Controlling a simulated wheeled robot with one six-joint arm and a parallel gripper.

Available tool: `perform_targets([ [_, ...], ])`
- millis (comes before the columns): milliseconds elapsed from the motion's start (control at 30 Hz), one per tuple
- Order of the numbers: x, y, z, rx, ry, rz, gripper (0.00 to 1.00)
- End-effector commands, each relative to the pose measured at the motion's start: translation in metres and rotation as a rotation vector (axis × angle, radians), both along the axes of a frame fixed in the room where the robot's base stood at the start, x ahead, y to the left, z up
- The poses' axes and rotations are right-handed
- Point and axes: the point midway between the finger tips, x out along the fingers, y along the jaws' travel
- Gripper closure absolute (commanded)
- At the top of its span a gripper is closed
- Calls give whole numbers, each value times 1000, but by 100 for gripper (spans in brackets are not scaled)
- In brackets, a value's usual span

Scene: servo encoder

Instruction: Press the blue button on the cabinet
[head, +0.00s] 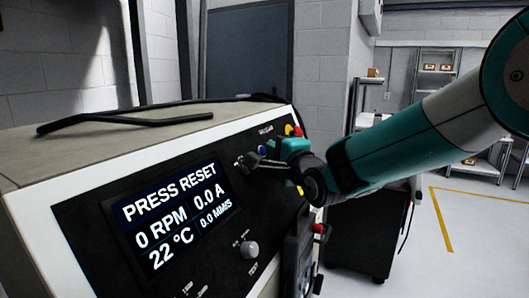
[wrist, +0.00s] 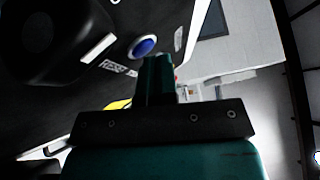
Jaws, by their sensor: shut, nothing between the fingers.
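The blue button (head: 262,149) is on the dark front panel of the cabinet (head: 75,215), near the panel's upper right. In the wrist view the blue button (wrist: 144,46) is round with a pale ring, just above and left of my fingertips. My gripper (head: 250,163) is at the panel, just below the blue button in the head view. Its fingers are shut and empty, and they show close together in the wrist view (wrist: 160,62). I cannot tell whether the fingertips touch the panel. The screen (head: 170,220) reads "PRESS RESET", 0 RPM, 0.0 A and 22 °C.
A red and yellow control (head: 291,131) is right of the blue button. A grey knob (head: 250,250) is low on the panel. A large black round part (wrist: 40,35) is beside the button. Shelves (head: 432,75) stand far back.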

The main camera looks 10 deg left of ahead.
Motion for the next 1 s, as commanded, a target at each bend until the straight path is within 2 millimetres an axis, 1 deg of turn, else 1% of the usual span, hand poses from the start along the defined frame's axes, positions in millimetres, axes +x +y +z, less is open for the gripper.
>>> perform_targets([
  [267,0,1,-1,0,0,0,100],
  [533,-3,-8,3,1,1,0,100],
  [833,-3,-9,4,1,1,0,100],
  [1000,-7,-22,10,1,-1,-1,100],
])
